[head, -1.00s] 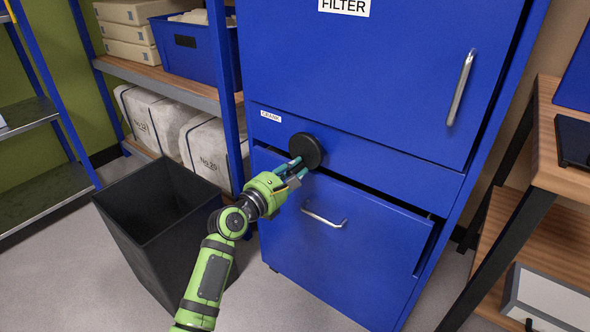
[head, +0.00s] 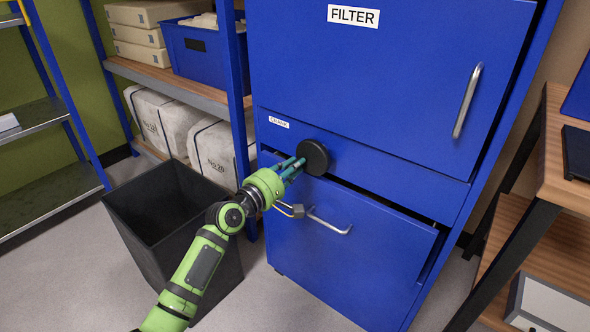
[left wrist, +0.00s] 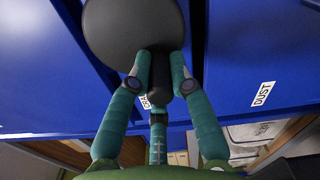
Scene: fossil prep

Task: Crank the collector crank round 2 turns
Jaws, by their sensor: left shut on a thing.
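The collector crank shows in the head view as a round black disc (head: 313,157) on the blue cabinet front, right of a small CRANK label (head: 279,122). In the left wrist view the disc (left wrist: 135,30) fills the top, with a black handle (left wrist: 160,80) standing out from it. My left gripper (head: 297,164) comes from the lower left. Its teal fingers (left wrist: 160,78) are shut around the handle, one on each side, with a third finger below. The handle is mostly hidden by the fingers in the head view. My right gripper is in neither view.
Below the crank, a blue drawer (head: 350,260) with a silver handle (head: 329,222) stands slightly open, close under my left wrist. A black open bin (head: 185,262) stands on the floor near my left arm. The FILTER door (head: 400,60) is above.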

